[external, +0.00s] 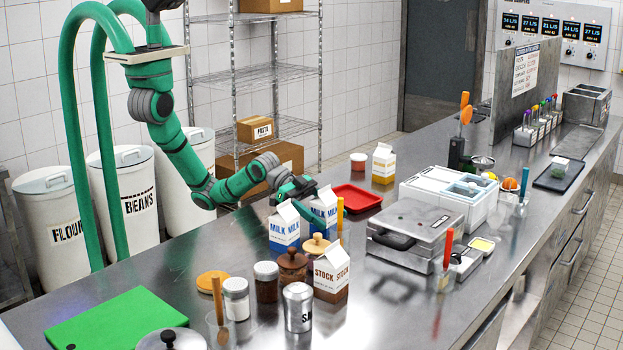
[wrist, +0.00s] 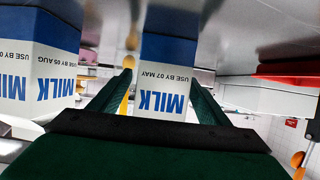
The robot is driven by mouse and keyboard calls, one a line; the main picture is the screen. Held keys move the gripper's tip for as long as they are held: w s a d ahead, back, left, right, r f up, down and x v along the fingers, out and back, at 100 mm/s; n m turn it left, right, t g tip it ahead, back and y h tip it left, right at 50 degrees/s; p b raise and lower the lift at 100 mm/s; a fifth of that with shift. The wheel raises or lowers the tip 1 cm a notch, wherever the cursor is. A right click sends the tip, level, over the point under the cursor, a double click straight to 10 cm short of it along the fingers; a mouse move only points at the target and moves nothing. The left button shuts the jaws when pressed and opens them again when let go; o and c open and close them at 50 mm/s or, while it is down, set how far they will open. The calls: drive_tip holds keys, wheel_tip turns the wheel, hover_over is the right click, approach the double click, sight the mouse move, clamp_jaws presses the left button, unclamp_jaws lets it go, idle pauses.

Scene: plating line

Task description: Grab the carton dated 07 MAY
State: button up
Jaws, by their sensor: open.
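Two blue-and-white milk cartons stand upright on the steel counter. In the wrist view, which shows the print upside down, the carton dated 07 MAY (wrist: 165,85) is in the middle, and the carton dated 05 AUG (wrist: 38,62) is to the left. In the external view, the 07 MAY carton appears to be the right one (external: 324,206) and the other is at its left (external: 284,228). My gripper (wrist: 159,82) is open and empty, pointing at the 07 MAY carton with a finger towards each side. It also shows behind the cartons in the external view (external: 303,188). I cannot tell how far the fingers reach around it.
A steel press (external: 412,238) stands further right.

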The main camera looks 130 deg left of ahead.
drive_tip(key=shift+x, duration=1.3)
drive_tip(key=c, duration=1.7)
drive_tip(key=shift+r, duration=0.15)
